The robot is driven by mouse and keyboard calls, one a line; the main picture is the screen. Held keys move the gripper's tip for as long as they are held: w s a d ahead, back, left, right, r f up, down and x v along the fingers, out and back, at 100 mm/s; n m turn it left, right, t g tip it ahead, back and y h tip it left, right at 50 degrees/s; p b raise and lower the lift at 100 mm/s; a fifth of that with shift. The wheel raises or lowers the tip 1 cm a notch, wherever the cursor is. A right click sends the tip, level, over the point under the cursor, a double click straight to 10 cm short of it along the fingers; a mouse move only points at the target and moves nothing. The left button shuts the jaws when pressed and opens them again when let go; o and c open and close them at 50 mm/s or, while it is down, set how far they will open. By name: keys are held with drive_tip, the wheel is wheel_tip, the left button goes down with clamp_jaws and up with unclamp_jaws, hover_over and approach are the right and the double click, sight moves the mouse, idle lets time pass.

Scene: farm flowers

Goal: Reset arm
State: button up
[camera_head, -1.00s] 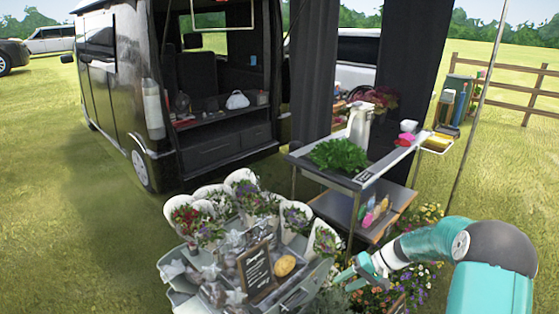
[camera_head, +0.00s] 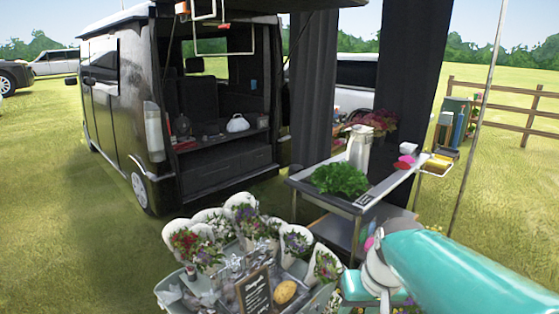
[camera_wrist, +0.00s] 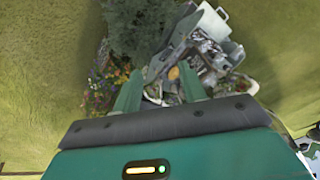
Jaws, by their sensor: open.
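My teal arm (camera_head: 455,270) reaches in from the lower right of the head view, its grey wrist joint beside the display stand. My gripper (camera_wrist: 160,90) shows in the wrist view with its two green fingers apart and nothing between them. It points down over the ground, with the flower display stand (camera_wrist: 225,48) beyond the fingers. In the head view the fingertips are hard to make out at the bottom edge.
The grey flower stand holds several wrapped bouquets (camera_head: 240,215), a dark sign (camera_head: 254,293) and a yellow oval item (camera_head: 285,291). Behind it are a metal cart (camera_head: 330,201) with a leafy plant (camera_head: 340,180) and a dark van (camera_head: 125,110). Open grass lies left.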

drive_tip(key=s+r+t+h, duration=0.1)
drive_tip(key=s+r+t, duration=0.2)
drive_tip(key=s, duration=0.7)
drive_tip(key=shift+s+d+h, duration=0.15)
drive_tip(key=shift+s+h, duration=0.15)
drive_tip(key=shift+s, duration=0.1)
